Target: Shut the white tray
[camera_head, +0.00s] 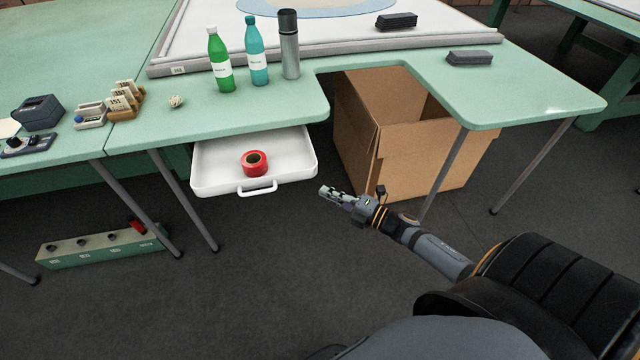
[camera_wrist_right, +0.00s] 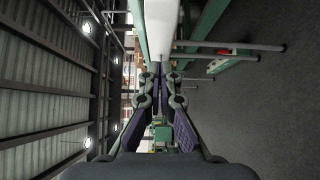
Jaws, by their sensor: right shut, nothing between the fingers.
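The white tray (camera_head: 208,172) is pulled out from under the green table, with a curved handle (camera_head: 258,187) on its front. A roll of red tape (camera_head: 255,162) lies in it. My right gripper (camera_head: 324,191) is shut and empty, to the right of the tray's front corner and apart from it in the head view. The right wrist view shows its fingers (camera_wrist_right: 162,70) close together, with a pale, blurred-edged surface (camera_wrist_right: 163,25) beyond them. My left gripper is in neither view.
The green table (camera_head: 290,110) holds a green bottle (camera_head: 220,68), a teal bottle (camera_head: 257,60) and a grey flask (camera_head: 289,50). An open cardboard box (camera_head: 420,150) stands under the table, right of the tray. Table legs (camera_head: 180,200) stand left of the tray. The floor in front is clear.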

